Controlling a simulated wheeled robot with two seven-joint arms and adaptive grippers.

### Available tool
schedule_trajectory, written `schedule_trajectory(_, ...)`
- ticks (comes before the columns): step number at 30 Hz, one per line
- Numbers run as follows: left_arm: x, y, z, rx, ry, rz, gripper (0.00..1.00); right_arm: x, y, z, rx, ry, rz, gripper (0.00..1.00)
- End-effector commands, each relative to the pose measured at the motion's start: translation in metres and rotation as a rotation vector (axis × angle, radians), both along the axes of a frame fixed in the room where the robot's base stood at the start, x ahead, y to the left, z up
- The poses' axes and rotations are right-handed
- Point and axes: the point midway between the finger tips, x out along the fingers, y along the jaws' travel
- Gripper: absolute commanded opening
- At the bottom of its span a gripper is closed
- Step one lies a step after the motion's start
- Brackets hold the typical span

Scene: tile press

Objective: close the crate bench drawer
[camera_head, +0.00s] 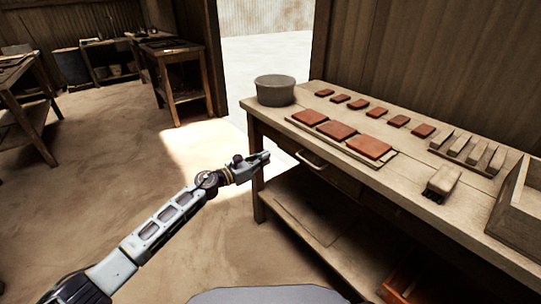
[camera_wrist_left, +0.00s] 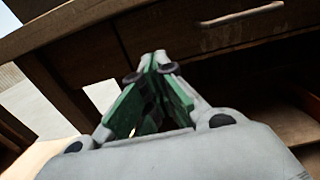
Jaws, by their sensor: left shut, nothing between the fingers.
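The wooden bench (camera_head: 270,122) stands at the right in the head view. A drawer front (camera_head: 336,178) with a pale bar handle (camera_head: 311,160) is set under its top, towards the left end. The handle also shows at the top of the left wrist view (camera_wrist_left: 240,14). I cannot tell whether the drawer stands out from the bench. My left gripper (camera_head: 266,156) is shut and empty, left of the handle and close to the bench's left front leg. In the left wrist view its fingertips (camera_wrist_left: 154,58) meet below and left of the handle, apart from it. My right gripper is not in view.
On the bench are a grey tub (camera_head: 275,90), several red tiles, a brush (camera_head: 441,180), a rack of blocks (camera_head: 468,150) and a wooden crate (camera_head: 520,212). An orange-red box (camera_head: 405,284) sits low under the bench.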

Motion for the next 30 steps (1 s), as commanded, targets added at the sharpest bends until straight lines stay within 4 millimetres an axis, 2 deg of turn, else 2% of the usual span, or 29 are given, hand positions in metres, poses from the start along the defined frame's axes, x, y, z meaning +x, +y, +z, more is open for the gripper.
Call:
schedule_trajectory(6, -0.014, 0.02, 0.0, 0.001, 0.001, 0.0, 0.0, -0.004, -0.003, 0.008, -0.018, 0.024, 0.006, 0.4)
schedule_trajectory(12, -0.021, 0.029, 0.0, 0.0, 0.0, 0.0, 0.0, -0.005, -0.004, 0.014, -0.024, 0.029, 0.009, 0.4)
schedule_trajectory(30, -0.022, 0.03, 0.0, -0.004, 0.002, 0.002, 0.0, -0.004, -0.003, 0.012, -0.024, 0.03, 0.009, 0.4)
